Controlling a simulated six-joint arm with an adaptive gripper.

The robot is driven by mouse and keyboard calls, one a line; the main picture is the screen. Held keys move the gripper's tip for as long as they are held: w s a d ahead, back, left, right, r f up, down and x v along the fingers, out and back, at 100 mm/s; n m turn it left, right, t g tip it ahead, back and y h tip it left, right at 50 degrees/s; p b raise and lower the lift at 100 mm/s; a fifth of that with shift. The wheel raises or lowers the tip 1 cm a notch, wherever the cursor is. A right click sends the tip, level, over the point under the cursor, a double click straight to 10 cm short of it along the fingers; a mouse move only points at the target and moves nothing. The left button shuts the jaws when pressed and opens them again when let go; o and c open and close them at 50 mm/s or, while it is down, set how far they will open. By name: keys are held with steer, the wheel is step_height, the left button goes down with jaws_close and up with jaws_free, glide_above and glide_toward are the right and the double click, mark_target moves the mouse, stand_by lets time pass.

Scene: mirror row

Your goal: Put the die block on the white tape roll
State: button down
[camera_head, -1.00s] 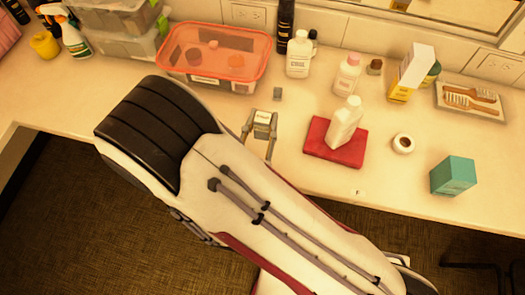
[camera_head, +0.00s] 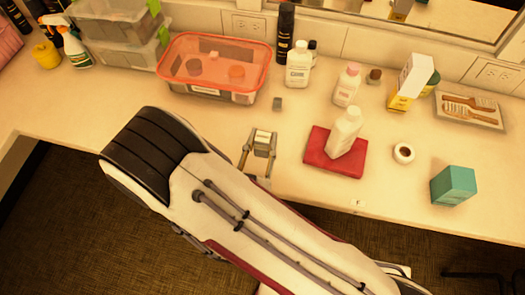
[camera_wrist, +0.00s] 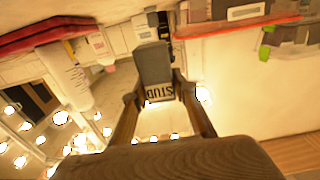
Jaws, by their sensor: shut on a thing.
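My gripper (camera_head: 259,145) is shut on a small grey block with a pale, lettered top (camera_head: 263,141), near the front of the counter. In the wrist view this block (camera_wrist: 153,65) is between the two fingers, with the letters "STUD" showing. No die pips show on it, and I cannot tell its height above the counter. A smaller plain grey cube (camera_head: 277,103) sits on the counter behind the gripper, with no marks visible.
A white bottle (camera_head: 345,133) stands on a red folded cloth (camera_head: 321,166) between my gripper and the tape roll. A teal box (camera_head: 453,186) is right of the roll. A red-lidded bin (camera_head: 188,85) and several bottles line the back.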

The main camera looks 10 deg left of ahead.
mark_target(262, 154)
steer(key=shift+f, duration=0.95)
steer(key=shift+f, duration=0.1)
steer(key=shift+f, duration=1.8)
steer(key=shift+f, duration=0.15)
steer(key=c, duration=1.6)
jaws_free()
steer(key=shift+s, duration=0.1)
